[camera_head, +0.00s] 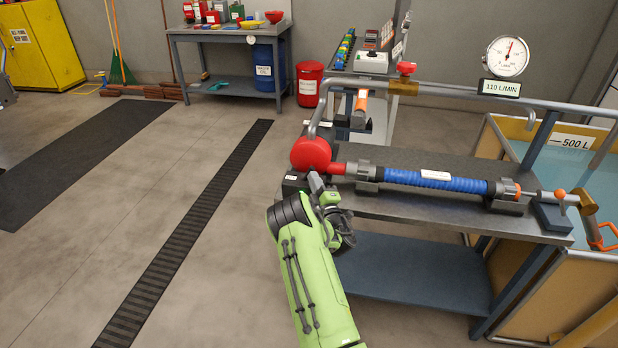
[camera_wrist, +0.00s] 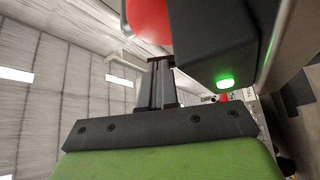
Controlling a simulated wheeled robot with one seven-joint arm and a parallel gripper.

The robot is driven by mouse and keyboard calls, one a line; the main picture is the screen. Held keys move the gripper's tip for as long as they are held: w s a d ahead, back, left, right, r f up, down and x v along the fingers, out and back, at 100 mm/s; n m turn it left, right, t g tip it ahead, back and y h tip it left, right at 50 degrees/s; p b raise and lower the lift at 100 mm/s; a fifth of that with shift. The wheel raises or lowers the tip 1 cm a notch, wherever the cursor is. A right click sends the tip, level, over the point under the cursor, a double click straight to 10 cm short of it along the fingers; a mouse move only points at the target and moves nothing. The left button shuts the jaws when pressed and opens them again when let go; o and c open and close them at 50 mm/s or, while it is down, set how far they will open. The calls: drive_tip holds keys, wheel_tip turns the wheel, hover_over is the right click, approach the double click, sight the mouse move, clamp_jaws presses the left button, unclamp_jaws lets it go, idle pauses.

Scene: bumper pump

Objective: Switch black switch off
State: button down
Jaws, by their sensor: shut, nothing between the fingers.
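My gripper (camera_head: 316,182) is shut and empty at the left end of the metal bench. In the wrist view its closed fingers (camera_wrist: 160,64) point up beside a dark box (camera_wrist: 212,40), close to its edge. I cannot tell whether they touch it. A green lamp (camera_wrist: 225,84) glows on the box's near face. In the head view the dark box (camera_head: 291,184) shows partly under the red round pump part (camera_head: 310,154), partly behind my gripper. I cannot make out the black switch itself in either view.
A blue hose (camera_head: 438,181) runs along the bench (camera_head: 400,207) to the right. A metal pipe (camera_head: 450,92) with a round gauge (camera_head: 507,56) stands behind it. A water tank (camera_head: 540,290) is at the right. The floor (camera_head: 240,230) left of the bench is clear.

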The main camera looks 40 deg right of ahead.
idle(0.3)
drive_tip(key=shift+w+a+r+n+p, duration=0.15)
drive_tip(key=shift+r+n+p, duration=0.2)
drive_tip(key=shift+n+p, duration=0.55)
drive_tip(key=n+g+y+p, duration=0.1)
drive_tip(key=p, duration=0.2)
drive_tip(key=w+a+r+n+g+p, duration=0.1)
drive_tip(key=p, duration=0.2)
drive_tip(key=shift+r+n+y, duration=0.3)
drive_tip(key=shift+n+y, duration=0.1)
drive_tip(key=p, duration=0.1)
drive_tip(key=n+p, duration=0.1)
drive_tip(key=p, duration=0.1)
drive_tip(key=shift+w+a+r+g, duration=0.15)
drive_tip(key=shift+w+a+g, duration=0.05)
drive_tip(key=shift+w+g, duration=0.2)
drive_tip(key=shift+w+a+n+g+p, duration=0.25)
drive_tip(key=shift+n+g+p, duration=0.25)
drive_tip(key=shift+n+p, duration=0.55)
drive_tip(key=shift+d+f+m, duration=0.1)
drive_tip(key=shift+f+m, duration=0.15)
drive_tip(key=shift+f, duration=0.1)
